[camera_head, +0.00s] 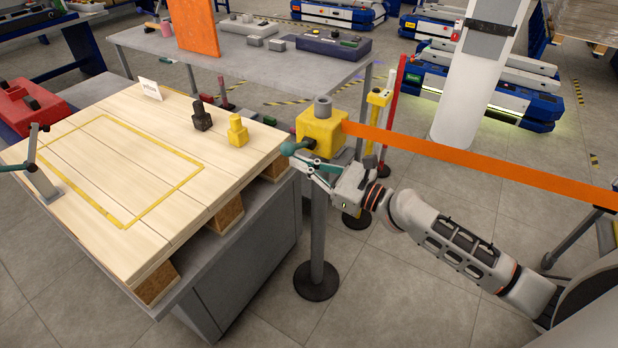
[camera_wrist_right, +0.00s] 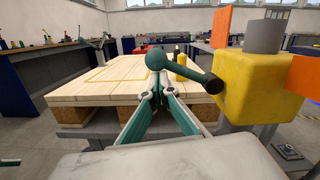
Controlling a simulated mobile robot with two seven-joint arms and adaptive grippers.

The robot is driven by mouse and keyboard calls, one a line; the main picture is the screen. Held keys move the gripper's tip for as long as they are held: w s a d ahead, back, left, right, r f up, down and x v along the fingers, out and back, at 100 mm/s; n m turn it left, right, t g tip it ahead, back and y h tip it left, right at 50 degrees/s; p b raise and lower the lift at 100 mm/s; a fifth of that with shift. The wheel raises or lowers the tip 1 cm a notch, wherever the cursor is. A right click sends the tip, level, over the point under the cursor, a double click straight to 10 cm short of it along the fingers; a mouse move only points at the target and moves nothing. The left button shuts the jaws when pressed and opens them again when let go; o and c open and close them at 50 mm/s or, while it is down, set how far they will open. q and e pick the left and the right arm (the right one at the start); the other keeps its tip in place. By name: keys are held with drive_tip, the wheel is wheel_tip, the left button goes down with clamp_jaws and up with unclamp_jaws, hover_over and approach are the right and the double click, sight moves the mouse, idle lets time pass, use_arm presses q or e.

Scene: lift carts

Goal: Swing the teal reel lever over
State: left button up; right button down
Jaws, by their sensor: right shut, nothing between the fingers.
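The teal reel lever (camera_head: 296,146) sticks out to the left from the yellow reel head (camera_head: 322,132) on top of a dark post. In the right wrist view the lever (camera_wrist_right: 180,70) has a round teal end at the left and a dark end beside the yellow box (camera_wrist_right: 250,88). My right gripper (camera_head: 294,161) is shut and empty, just below the lever. Its fingertips (camera_wrist_right: 155,93) show below the lever's round end; I cannot tell whether they touch it.
An orange belt (camera_head: 480,167) runs right from the reel head. A table with pale boards (camera_head: 130,165) stands to the left, bearing a yellow block (camera_head: 238,133), a dark block (camera_head: 202,117) and a grey-and-teal fixture (camera_head: 42,185). A yellow post (camera_head: 376,110) stands behind.

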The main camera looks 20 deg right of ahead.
use_arm(q)
drive_tip(key=shift+w+d+r, duration=0.15)
drive_tip(key=shift+d+r, duration=0.05)
drive_tip(key=shift+r, duration=0.15)
use_arm(e)
drive_tip(key=shift+r, duration=0.4)
use_arm(q)
drive_tip(key=shift+f, duration=0.1)
